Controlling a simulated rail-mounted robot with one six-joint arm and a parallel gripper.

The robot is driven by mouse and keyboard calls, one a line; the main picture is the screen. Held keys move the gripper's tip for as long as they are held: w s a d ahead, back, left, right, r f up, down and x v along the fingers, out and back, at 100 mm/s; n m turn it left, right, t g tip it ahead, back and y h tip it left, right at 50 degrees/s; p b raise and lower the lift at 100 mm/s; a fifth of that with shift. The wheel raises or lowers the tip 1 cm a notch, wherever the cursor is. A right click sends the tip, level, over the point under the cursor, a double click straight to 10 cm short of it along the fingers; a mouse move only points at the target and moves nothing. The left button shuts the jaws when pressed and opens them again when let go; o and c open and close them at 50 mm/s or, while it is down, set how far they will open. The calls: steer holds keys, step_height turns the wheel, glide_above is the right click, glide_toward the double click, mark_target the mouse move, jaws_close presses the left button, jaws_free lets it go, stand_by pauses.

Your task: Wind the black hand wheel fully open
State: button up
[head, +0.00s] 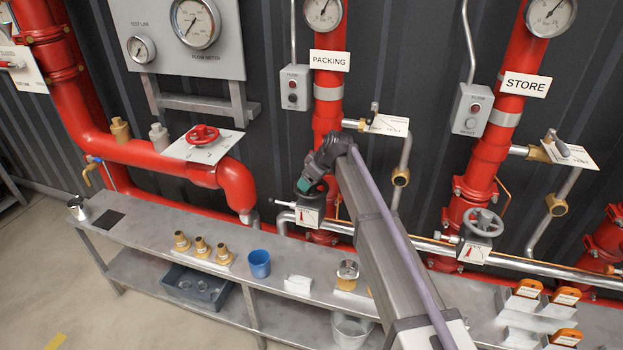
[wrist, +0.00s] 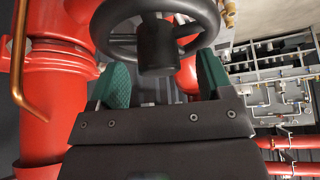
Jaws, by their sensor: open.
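The black hand wheel (wrist: 157,42) fills the top of the wrist view, with its thick hub in the middle and part of its rim cut off by the picture edge. My gripper (wrist: 162,78) is open, with one green-padded finger on each side below the hub. The fingertips are close to the rim; I cannot tell whether they touch it. Nothing is held between the fingers. In the head view my gripper (head: 316,186) is at the valve below the PACKING sign, above a small white plate with a red arrow (head: 308,216). There the wheel is mostly hidden by my gripper.
A grey hand wheel (head: 484,222) sits at the STORE pipe to the right. The red PACKING pipe (head: 327,110) rises behind my gripper. A metal bench (head: 225,282) below carries brass fittings (head: 202,246) and a blue cup (head: 259,263). A red hand wheel (head: 203,134) is at left.

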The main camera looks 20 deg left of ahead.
step_height(320, 180, up, 7)
steer(key=p, duration=0.7)
steer(key=shift+r, duration=0.1)
steer(key=shift+s+d+f+m, duration=0.1)
steer(key=shift+s+f+m, duration=0.1)
steer(key=shift+m, duration=0.4)
steer(key=s+d+m+h, duration=0.2)
steer(key=s+d+m, duration=0.2)
steer(key=s+d, duration=0.5)
steer(key=s+d+f+m+g+h, duration=0.1)
steer(key=s+d+m, duration=0.4)
steer(key=d, duration=1.6)
steer(key=s+d+f+m+h, duration=0.1)
steer(key=s+d+m, duration=0.4)
steer(key=s+d, duration=0.9)
steer(key=shift+s+d+h, duration=0.3)
steer(key=shift+d+h, duration=0.4)
steer(key=shift+h, duration=0.2)
